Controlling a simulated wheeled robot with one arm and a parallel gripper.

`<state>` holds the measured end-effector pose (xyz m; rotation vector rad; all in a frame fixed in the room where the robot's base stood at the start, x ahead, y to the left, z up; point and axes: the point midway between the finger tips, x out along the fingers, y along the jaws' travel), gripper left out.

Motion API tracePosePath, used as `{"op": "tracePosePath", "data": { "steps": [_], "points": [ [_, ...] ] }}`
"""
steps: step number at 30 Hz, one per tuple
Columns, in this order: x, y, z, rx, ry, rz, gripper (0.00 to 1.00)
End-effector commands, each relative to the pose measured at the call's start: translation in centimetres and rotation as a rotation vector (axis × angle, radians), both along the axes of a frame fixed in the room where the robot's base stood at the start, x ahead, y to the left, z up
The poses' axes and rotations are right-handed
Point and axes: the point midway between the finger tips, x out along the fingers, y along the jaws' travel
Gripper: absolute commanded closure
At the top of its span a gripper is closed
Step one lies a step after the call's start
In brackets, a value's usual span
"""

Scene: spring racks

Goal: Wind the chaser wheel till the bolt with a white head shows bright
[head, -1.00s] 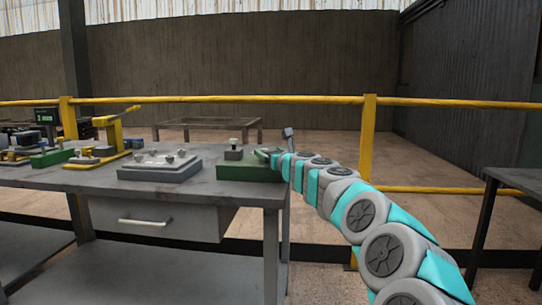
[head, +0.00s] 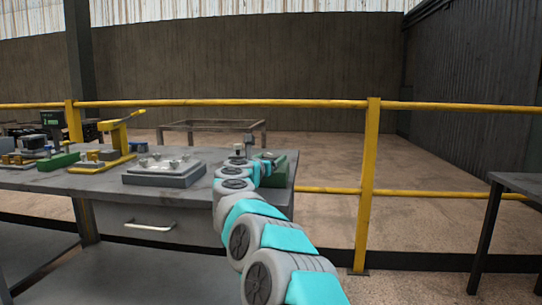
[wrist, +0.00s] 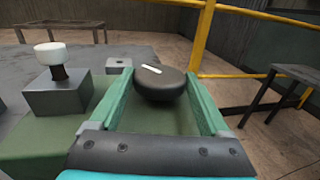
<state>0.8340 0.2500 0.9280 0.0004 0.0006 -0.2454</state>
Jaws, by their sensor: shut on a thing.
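The chaser wheel (wrist: 160,86) is a dark round knob with a white mark on top, standing on a green base (wrist: 40,150). My gripper (wrist: 160,80) has its two green fingers on either side of the wheel and is shut on it. The bolt with a white head (wrist: 50,53) stands upright in a grey block (wrist: 57,94), left of my gripper. In the head view my arm hides much of the green base (head: 281,173).
A grey plate with several small posts (head: 163,175) lies left of the green base on the workbench (head: 85,184). A yellow clamp fixture (head: 117,145) stands farther left. A yellow rail (head: 320,103) runs behind. A table (head: 515,180) stands at the right.

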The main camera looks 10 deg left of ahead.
Motion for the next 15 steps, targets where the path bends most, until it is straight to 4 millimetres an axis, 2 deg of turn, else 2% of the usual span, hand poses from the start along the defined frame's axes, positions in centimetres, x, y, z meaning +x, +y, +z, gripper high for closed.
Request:
{"op": "tracePosePath", "data": {
  "steps": [15],
  "points": [
    [0.07, 0.15, 0.18, -0.001, -0.003, -0.077, 0.75]
  ]
}}
